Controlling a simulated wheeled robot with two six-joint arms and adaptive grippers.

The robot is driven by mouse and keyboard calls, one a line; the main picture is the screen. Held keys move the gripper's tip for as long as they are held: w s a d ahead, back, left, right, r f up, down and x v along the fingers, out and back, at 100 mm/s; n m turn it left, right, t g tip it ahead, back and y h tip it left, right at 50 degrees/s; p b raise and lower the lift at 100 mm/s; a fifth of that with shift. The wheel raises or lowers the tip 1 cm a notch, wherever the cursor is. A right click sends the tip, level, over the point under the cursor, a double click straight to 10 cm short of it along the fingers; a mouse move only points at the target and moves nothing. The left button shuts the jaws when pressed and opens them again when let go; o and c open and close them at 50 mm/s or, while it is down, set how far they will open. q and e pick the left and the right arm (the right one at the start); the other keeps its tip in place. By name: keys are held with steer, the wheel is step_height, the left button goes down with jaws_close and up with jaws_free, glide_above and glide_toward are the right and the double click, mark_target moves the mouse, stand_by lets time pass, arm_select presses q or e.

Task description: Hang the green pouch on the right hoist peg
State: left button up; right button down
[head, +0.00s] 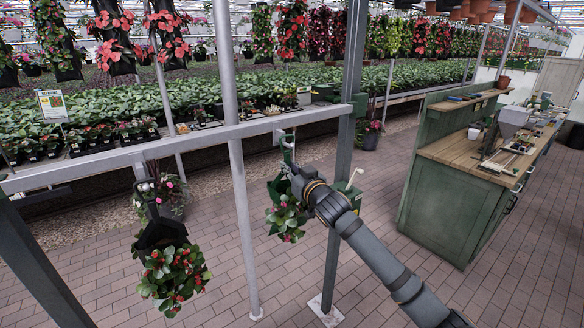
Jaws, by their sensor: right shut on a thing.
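The green pouch (274,192) holds a leafy plant with a few reddish blooms and hangs upright just below the pale horizontal hoist beam (200,137). My right gripper (291,172) reaches in from the lower right and is shut on the pouch at its top; its fingertips are largely hidden behind the gripper body. The right hoist peg (286,141) shows at the beam, directly above the pouch. I cannot tell whether the pouch's hanger is around the peg or only beside it. My left gripper is not in view.
A dark pouch (160,232) with red-flowered plants hangs from the beam's left part. Grey uprights (238,200) and (345,150) stand near the gripper. A green workbench (440,205) stands at right. Plant beds (240,95) lie behind; brick floor is clear in front.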

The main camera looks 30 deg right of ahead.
steer(key=shift+w+r, duration=0.1)
steer(key=shift+w, duration=0.1)
stand_by(0.5)
steer(key=shift+f+b, duration=0.4)
steer(key=shift+f, duration=0.3)
steer(key=c, duration=1.3)
jaws_free()
steer(key=shift+s+a, duration=0.1)
steer(key=shift+s, duration=0.05)
steer(key=shift+o, duration=0.2)
